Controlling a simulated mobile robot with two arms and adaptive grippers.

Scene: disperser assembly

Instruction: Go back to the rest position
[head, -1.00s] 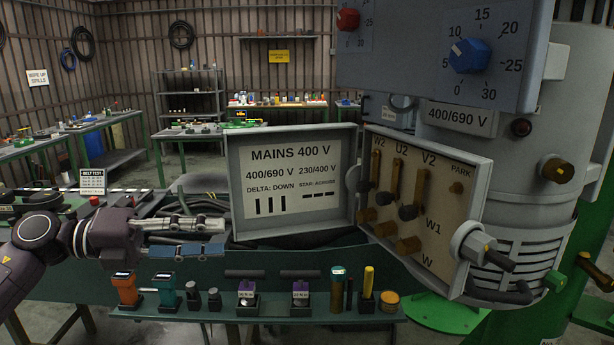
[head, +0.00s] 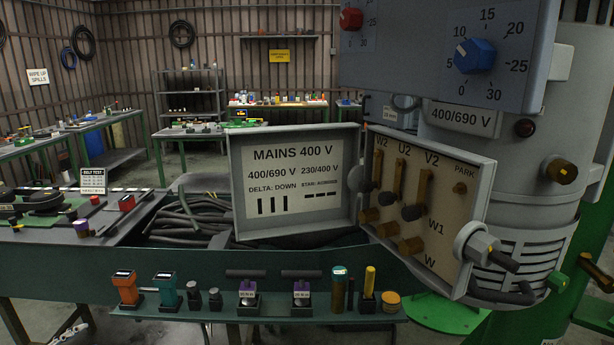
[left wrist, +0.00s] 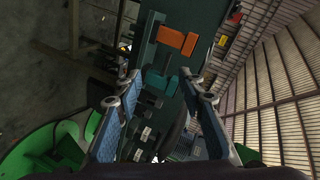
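My left gripper (left wrist: 163,75) shows in the left wrist view with its two blue-padded fingers spread apart and nothing between them. In the head view only a pale piece, apparently of this gripper (head: 72,334), shows at the bottom left edge, low beside the bench. The rest of the left arm is out of the head view. My right gripper is in neither view. The terminal box (head: 478,165) stands open on the grey machine, with brass links on its board. Its lid (head: 236,185) carries the MAINS 400 V label.
A narrow shelf (head: 225,313) along the bench front holds an orange tool (head: 125,289), a teal tool (head: 165,289) and several small parts. Dark hoses (head: 190,225) lie in the bench behind. The blue knob (head: 475,56) sits on the grey control panel at upper right.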

